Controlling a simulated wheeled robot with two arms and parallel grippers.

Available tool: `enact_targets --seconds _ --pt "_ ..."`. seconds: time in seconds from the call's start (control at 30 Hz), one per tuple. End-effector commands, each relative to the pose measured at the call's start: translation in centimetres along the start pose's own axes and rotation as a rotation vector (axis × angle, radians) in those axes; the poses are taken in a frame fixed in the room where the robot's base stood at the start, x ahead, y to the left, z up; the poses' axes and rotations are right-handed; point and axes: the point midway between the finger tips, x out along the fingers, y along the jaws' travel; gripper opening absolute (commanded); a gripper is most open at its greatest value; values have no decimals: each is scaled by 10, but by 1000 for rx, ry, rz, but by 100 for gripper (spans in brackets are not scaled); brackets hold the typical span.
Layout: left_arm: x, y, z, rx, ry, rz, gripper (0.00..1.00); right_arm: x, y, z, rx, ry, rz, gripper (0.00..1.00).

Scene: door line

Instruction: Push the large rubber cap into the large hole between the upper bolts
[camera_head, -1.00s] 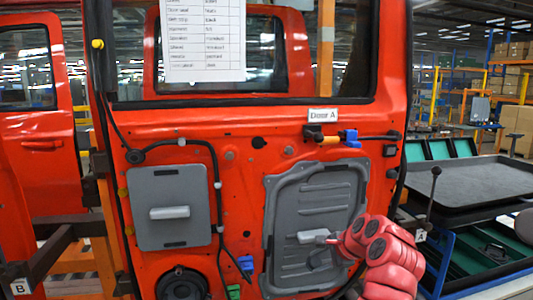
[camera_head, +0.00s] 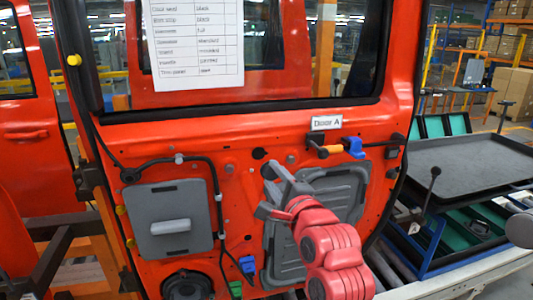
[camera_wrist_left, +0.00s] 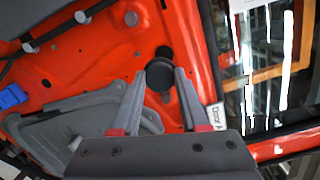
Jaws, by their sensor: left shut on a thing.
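My left gripper (camera_head: 268,178) reaches up in front of the upper part of the orange-red door in the head view. In the left wrist view its two grey fingers (camera_wrist_left: 160,85) are shut on the large rubber cap (camera_wrist_left: 159,76), a dark round disc between the fingertips. The large hole (camera_head: 259,153) is a black round spot between two grey upper bolts, the left bolt (camera_head: 229,156) and the right bolt (camera_head: 291,159). In the wrist view the dark hole (camera_wrist_left: 164,52) lies just beyond the cap; whether they touch cannot be told. My right gripper is not in view.
A grey panel (camera_head: 167,205) with a handle is on the door's left. A larger grey panel (camera_head: 345,185) sits behind my arm. A black cable (camera_head: 205,160) with a blue connector (camera_head: 247,265) runs between them. A black tray table (camera_head: 465,165) stands at right.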

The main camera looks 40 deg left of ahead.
Motion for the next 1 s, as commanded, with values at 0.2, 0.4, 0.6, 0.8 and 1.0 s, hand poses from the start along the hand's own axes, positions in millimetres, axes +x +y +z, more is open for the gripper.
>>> enact_targets --seconds 0.2,0.4,0.6,0.8,1.0 --pt "6 -2 11 -2 -14 -17 0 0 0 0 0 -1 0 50" --pt "27 -2 8 -5 -13 -17 0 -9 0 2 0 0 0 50" --pt "46 -2 5 -1 -14 -13 0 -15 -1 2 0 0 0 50" --pt "54 -4 4 -2 -12 -18 0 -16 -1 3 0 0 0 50" --pt "55 -5 4 -2 -11 -19 0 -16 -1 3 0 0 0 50"
